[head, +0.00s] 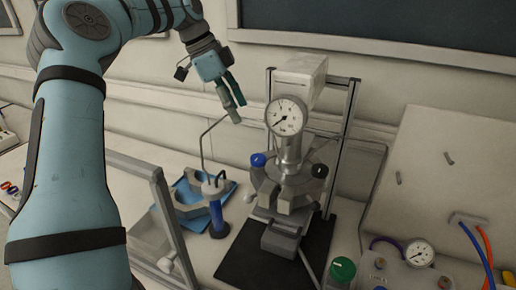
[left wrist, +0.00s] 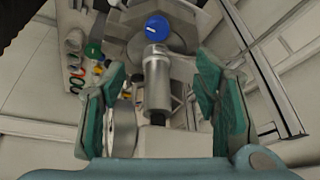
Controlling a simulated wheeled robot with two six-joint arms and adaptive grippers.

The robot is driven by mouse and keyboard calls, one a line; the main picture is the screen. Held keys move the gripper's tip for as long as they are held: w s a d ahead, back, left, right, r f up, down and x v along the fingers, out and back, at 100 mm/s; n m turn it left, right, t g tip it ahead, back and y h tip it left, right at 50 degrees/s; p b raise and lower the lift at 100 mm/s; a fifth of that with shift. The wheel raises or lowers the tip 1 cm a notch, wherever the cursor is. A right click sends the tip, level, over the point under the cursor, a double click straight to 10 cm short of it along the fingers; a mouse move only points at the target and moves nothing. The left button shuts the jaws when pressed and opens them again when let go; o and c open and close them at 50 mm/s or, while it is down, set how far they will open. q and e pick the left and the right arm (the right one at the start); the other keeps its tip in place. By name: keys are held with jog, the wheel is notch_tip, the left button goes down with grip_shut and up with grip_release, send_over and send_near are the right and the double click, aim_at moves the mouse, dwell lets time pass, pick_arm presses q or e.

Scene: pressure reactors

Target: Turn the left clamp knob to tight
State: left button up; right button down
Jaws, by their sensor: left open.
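The pressure reactor (head: 290,190) stands right of centre in the head view, with a round gauge (head: 286,116) above it. The left clamp knob is blue (head: 258,160) with a pale mark, on the left of the reactor's clamp. It also shows near the top of the left wrist view (left wrist: 157,28). A black knob (head: 319,170) sits on the right of the clamp. My left gripper (head: 234,98) is open and empty, above and left of the blue knob and apart from it. Its teal fingers (left wrist: 160,78) show on both sides in the wrist view. My right gripper is out of view.
A metal frame post (head: 349,140) rises behind the reactor. A thin bent rod and a blue-bodied stand (head: 217,215) are on the left by a blue tray (head: 187,190). A green knob (head: 343,268) and a gauge panel (head: 419,252) are at front right.

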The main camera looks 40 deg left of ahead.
aim_at(258, 157)
pick_arm(q)
jog(key=x, duration=1.3)
jog(key=shift+s+f, duration=0.3)
jog(key=shift+f, duration=0.25)
jog(key=shift+w+d+f, duration=0.1)
jog(key=shift+d+f, duration=0.2)
jog(key=shift+f, duration=0.1)
jog(key=shift+a, duration=0.1)
jog(key=shift+a, duration=0.1)
jog(key=c, duration=1.1)
jog(key=shift+c, duration=0.2)
